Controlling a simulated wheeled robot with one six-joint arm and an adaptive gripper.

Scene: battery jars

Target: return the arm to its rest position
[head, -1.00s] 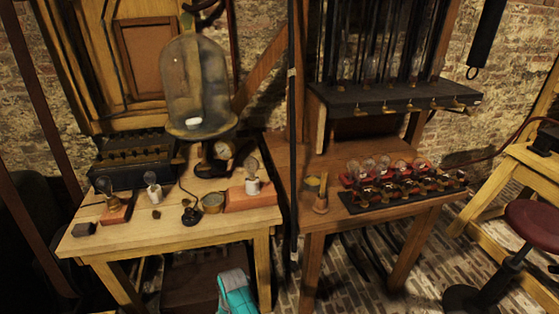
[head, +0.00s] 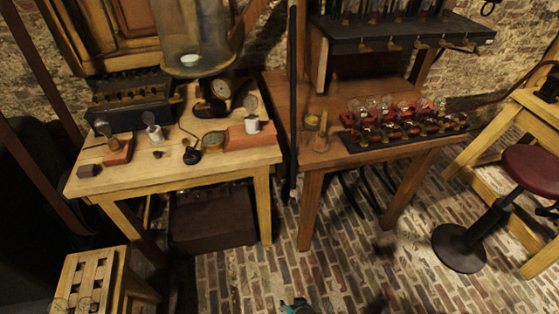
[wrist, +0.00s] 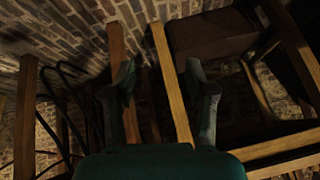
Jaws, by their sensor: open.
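My gripper (wrist: 165,85) is open and empty in the wrist view, its two dark fingers spread apart. Wooden table legs (wrist: 172,85) show behind and between the fingers, with the brick floor (wrist: 80,25) and a dark box (wrist: 208,35) beyond. In the head view only a small teal bit of my arm shows at the bottom edge; the fingers cannot be made out there.
The left table (head: 210,172) holds bulbs, a glass jar (head: 195,35) and small instruments. The right table (head: 340,157) holds a row of bulbs. A red stool (head: 535,172) stands at right, a slatted wooden stand (head: 92,275) at lower left. Brick floor lies open between.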

